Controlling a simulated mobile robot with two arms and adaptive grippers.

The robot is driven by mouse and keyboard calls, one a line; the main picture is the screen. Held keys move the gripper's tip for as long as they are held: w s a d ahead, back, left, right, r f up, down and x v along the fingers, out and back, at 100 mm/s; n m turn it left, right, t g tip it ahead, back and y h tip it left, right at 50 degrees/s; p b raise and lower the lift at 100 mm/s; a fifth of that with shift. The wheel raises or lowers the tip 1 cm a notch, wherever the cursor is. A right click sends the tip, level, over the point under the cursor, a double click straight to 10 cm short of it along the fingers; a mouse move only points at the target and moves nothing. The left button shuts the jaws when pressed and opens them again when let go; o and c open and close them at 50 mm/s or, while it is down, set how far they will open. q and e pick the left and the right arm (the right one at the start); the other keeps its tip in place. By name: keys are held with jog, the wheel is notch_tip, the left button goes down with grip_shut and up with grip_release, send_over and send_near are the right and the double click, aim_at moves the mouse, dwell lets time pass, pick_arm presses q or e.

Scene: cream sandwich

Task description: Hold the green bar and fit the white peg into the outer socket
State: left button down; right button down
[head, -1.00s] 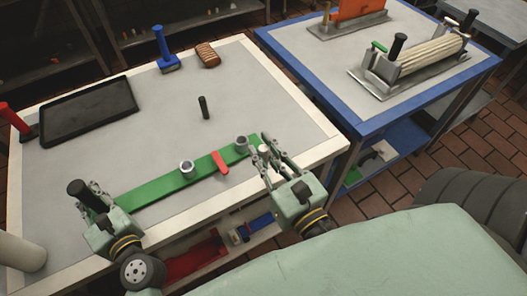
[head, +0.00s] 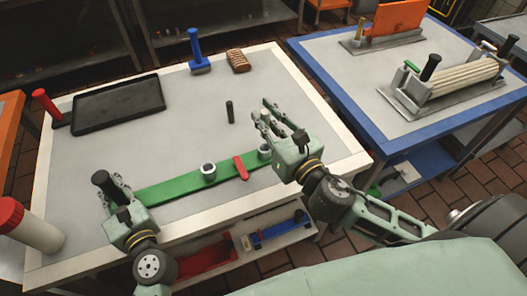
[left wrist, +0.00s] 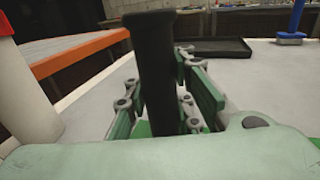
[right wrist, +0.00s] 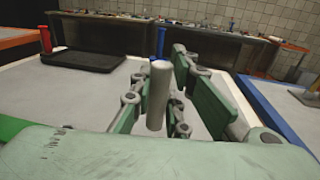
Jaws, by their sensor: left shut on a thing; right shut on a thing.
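The green bar (head: 178,186) lies on the table. My left gripper (head: 103,190) is shut on the black upright handle (head: 105,185) at the bar's left end; the handle fills the middle of the left wrist view (left wrist: 157,75). The bar carries a middle socket (head: 208,171), a red lever (head: 240,168) and an outer socket (head: 264,151) near its right end. My right gripper (head: 268,118) is shut on the white peg (head: 265,114), which stands upright between the fingers in the right wrist view (right wrist: 157,95). In the head view the peg appears beyond the outer socket, apart from it; its height is unclear.
A black peg (head: 230,112) stands mid-table. A black tray (head: 120,103), blue-handled tool (head: 196,50) and brown ridged block (head: 239,62) are at the back. A red-capped cylinder (head: 32,225) stands front left. A blue-edged table (head: 350,105) adjoins on the right.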

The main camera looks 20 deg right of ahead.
jog(key=shift+w+d+r, duration=0.15)
jog(key=shift+w, duration=0.35)
notch_tip(320, 180, down, 10)
jog(key=shift+w+r, duration=0.1)
jog(key=shift+w, duration=0.05)
pick_arm(q)
jog(key=shift+s, duration=0.1)
